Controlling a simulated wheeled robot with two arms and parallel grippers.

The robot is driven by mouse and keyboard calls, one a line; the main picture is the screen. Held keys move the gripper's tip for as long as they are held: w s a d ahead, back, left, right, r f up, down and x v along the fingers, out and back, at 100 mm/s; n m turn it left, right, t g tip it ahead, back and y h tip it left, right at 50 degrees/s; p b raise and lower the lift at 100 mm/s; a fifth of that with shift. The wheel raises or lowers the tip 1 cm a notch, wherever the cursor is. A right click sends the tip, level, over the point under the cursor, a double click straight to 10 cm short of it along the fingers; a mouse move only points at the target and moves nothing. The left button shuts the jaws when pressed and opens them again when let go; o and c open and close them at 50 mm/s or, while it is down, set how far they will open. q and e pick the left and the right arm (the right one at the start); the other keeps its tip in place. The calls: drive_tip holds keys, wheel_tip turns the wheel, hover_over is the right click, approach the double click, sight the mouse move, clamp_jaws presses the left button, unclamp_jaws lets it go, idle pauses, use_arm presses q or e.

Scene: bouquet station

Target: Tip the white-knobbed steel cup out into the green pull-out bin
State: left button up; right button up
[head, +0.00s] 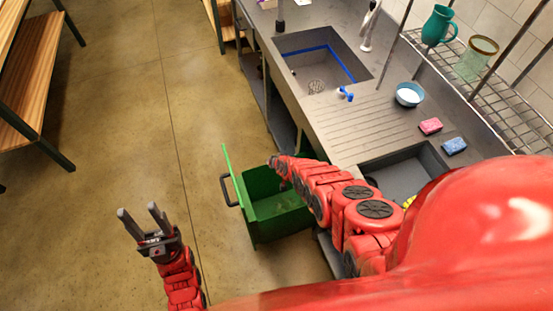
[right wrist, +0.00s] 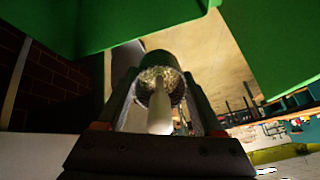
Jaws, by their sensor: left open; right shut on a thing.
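The green pull-out bin (head: 282,228) stands open below the counter in the head view, its front panel and black handle facing left. My right arm reaches over its back right part; that gripper's jaws are not discernible there. In the right wrist view my right gripper (right wrist: 162,92) is shut on the steel cup (right wrist: 152,58) by its white knob (right wrist: 160,116). Green bin walls (right wrist: 255,45) rise close around the cup. Whether anything remains in the cup is unclear. My left gripper (head: 144,218) is open and empty over the floor, left of the bin.
The counter (head: 385,115) holds a sink (head: 315,85), a white-blue bowl (head: 409,94), a pink sponge (head: 430,126) and a blue sponge (head: 454,146). A green pitcher (head: 438,25) and a glass jar (head: 476,60) stand on the wire rack. Floor left of the bin is clear.

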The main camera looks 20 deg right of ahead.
drive_tip(key=shift+s, duration=0.15)
drive_tip(key=shift+f+t+b, duration=0.25)
drive_tip(key=shift+t+b, duration=0.1)
drive_tip(key=shift+t, duration=0.25)
drive_tip(key=shift+r+t+b, duration=0.15)
drive_tip(key=shift+t+b, duration=0.15)
drive_tip(key=shift+b, duration=0.1)
drive_tip(key=t+b, duration=0.6)
drive_tip(key=b, duration=1.7)
drive_tip(key=t+b, duration=0.6)
drive_tip(key=b, duration=1.8)
drive_tip(key=shift+w+r+t+y, duration=0.2)
drive_tip(key=shift+t+y, duration=0.1)
drive_tip(key=shift+t, duration=0.1)
drive_tip(key=shift+r+b, duration=0.1)
drive_tip(key=shift+b, duration=0.7)
drive_tip(key=shift+r+t, duration=0.15)
drive_tip(key=shift+t, duration=0.15)
